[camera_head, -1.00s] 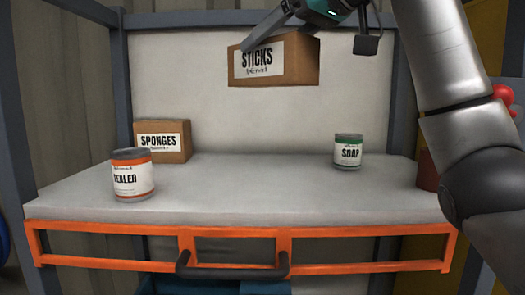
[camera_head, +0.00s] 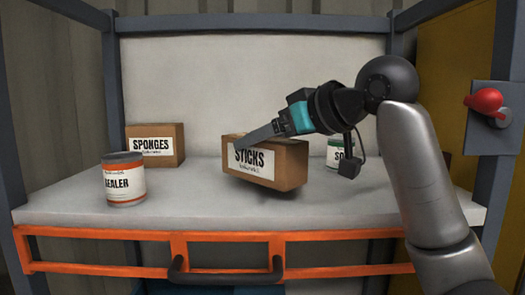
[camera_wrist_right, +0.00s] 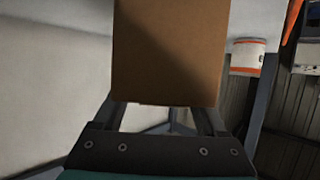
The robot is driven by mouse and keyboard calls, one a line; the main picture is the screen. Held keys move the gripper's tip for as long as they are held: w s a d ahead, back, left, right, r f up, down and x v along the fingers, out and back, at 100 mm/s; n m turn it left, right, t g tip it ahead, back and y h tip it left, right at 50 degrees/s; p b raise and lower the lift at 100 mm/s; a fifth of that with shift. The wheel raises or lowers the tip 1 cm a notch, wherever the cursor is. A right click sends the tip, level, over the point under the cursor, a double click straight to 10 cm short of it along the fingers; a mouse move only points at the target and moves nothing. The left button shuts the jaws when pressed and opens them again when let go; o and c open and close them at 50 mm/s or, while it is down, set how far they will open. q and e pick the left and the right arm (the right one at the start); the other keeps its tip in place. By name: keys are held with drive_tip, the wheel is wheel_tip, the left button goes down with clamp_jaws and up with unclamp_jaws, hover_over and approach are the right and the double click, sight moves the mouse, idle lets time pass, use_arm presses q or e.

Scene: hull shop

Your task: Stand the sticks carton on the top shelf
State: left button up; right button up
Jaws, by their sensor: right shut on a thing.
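The sticks carton (camera_head: 275,165) is a brown box with a white label reading STICKS. It is just above the shelf surface (camera_head: 200,192), slightly tilted in the picture; I cannot tell whether its base touches. My right gripper (camera_head: 262,137) is shut on the carton, coming in from the upper right with a finger along its labelled side. In the right wrist view the carton (camera_wrist_right: 170,50) fills the upper middle between the fingers. My left gripper is not in view.
A sponges carton (camera_head: 168,143) stands at the back left, a sealer can (camera_head: 124,180) at the front left. A soap can (camera_head: 334,151) stands behind my gripper, partly hidden. An orange rail with a dark handle (camera_head: 228,277) runs along the front. A red knob (camera_head: 484,100) is at right.

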sight(290, 142)
drive_tip(key=shift+f, duration=1.1)
drive_tip(key=shift+f, duration=0.1)
drive_tip(key=o, duration=1.6)
drive_tip(key=shift+c, duration=0.2)
drive_tip(key=shift+s+d, duration=0.1)
drive_tip(key=b+v, duration=0.3)
drive_tip(key=v, duration=0.7)
drive_tip(key=shift+s+d+r, duration=0.15)
drive_tip(key=shift+s+r, duration=0.05)
drive_tip(key=shift+s+d+r, duration=0.25)
drive_tip(key=shift+s+d, duration=0.15)
